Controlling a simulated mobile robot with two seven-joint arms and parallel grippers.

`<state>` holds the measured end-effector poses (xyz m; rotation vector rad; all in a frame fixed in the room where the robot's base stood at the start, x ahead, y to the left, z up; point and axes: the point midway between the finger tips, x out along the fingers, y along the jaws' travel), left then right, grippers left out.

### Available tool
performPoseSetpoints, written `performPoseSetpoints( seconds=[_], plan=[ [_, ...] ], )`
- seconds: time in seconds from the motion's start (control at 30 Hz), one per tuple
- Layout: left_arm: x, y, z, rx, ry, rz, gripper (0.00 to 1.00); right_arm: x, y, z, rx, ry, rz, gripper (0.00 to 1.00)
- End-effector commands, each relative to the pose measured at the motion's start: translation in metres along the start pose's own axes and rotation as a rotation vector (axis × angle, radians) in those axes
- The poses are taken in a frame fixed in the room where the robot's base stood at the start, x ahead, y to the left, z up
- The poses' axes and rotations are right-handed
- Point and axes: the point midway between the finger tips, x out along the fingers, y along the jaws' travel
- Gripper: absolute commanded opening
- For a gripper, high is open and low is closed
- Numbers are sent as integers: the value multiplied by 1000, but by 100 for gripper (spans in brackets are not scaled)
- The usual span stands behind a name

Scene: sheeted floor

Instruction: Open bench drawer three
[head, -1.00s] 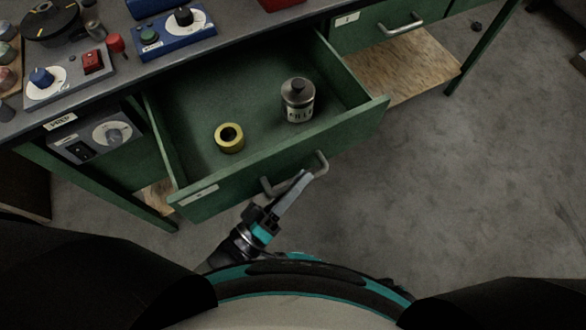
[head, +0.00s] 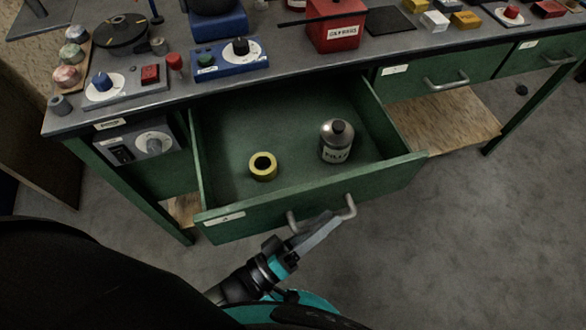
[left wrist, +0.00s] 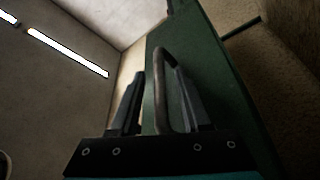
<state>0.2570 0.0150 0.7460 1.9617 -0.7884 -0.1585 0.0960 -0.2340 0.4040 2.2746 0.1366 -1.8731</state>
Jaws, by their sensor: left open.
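A green bench drawer (head: 310,203) stands pulled well out, with a yellow ring-shaped roll (head: 263,167) and a grey labelled bottle (head: 336,141) inside. The label on its front is too small to read. Its metal bar handle (head: 349,207) also shows in the left wrist view (left wrist: 168,88). My left gripper (head: 325,226) is at this handle. In the left wrist view the left gripper (left wrist: 159,72) is open, with the handle between its fingers; contact cannot be told. Two more drawers, one at centre right (head: 437,78) and one at far right (head: 540,54), are shut. My right gripper is out of view.
The bench top (head: 300,66) holds a red box (head: 336,28), a blue control box (head: 230,58) and several small parts. A switch unit (head: 140,146) hangs under its left end. A wooden lower shelf (head: 450,120) shows at right. The floor at lower right is clear.

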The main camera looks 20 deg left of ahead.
Motion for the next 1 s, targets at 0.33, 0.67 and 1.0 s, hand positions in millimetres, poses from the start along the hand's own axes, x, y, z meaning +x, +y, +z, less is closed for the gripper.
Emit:
performPoseSetpoints(
  seconds=[0.33, 0.67, 1.0],
  plan=[
    [-24, 0, 1, 0, -4, -4, 47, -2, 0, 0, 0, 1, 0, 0],
    [-103, -1, 1, 0, -4, -4, 47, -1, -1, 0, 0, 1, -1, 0],
    [-150, 0, 0, 0, -1, -2, 47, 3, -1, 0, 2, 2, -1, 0]
  ],
)
